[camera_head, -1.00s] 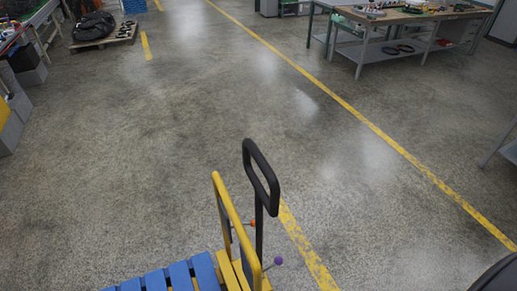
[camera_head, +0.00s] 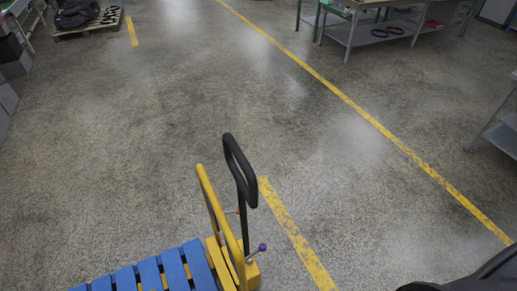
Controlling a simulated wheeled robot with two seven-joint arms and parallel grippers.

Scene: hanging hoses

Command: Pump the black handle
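The black handle (camera_head: 241,168) is a closed loop on a black upright post. It stands at the front of a yellow-framed cart (camera_head: 220,222), low in the middle of the view. A purple knob (camera_head: 262,247) sits on a short lever beside the post, and a small orange spot shows near the post. The blue slatted deck (camera_head: 150,273) of the cart runs off the bottom edge. Nothing touches the handle. Neither gripper shows. A dark shape at the bottom right may be part of my own arm.
Open concrete floor with yellow lines (camera_head: 372,120) surrounds the cart. A workbench (camera_head: 385,32) stands at the back right and a grey table (camera_head: 503,131) at the right edge. A pallet with a black bundle (camera_head: 77,14) lies at the back left. Grey boxes (camera_head: 8,85) line the left edge.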

